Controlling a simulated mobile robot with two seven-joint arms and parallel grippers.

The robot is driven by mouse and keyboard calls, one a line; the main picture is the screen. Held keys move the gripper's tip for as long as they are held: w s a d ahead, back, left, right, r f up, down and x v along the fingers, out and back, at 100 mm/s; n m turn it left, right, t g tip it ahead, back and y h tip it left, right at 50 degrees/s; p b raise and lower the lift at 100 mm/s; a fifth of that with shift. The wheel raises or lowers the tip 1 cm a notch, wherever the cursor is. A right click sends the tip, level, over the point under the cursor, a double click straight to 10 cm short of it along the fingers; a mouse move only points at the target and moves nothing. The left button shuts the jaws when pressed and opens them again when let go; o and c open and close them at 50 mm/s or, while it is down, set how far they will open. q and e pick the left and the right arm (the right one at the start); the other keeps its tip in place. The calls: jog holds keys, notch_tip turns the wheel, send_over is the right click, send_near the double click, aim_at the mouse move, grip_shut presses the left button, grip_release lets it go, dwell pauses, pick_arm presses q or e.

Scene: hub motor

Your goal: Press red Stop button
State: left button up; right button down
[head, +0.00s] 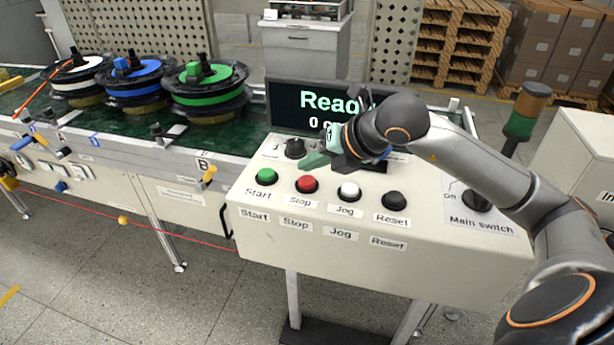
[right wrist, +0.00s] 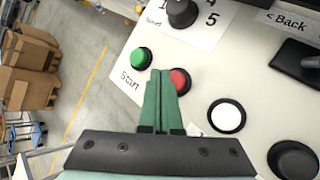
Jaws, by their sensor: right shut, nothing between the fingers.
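The red Stop button (head: 307,184) sits on the sloped top of the control box, between the green Start button (head: 266,177) and the white Jog button (head: 348,191). My right gripper (head: 312,161) is above and behind the red button in the head view, its green fingers together and empty. In the right wrist view the red button (right wrist: 180,81) shows just right of the closed fingertips (right wrist: 161,76), which hide part of its left side. I cannot tell whether the fingers touch it. My left gripper is not in view.
The control box (head: 380,262) also carries a black Reset button (head: 394,201) and a main switch (head: 476,200). A screen (head: 300,105) reading "Ready" stands behind, partly covered by my arm. A conveyor with several coloured spools (head: 208,90) lies left.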

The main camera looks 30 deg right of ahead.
aim_at(311, 183)
jog(key=shift+r+p, duration=1.4)
jog(key=shift+r, duration=0.9)
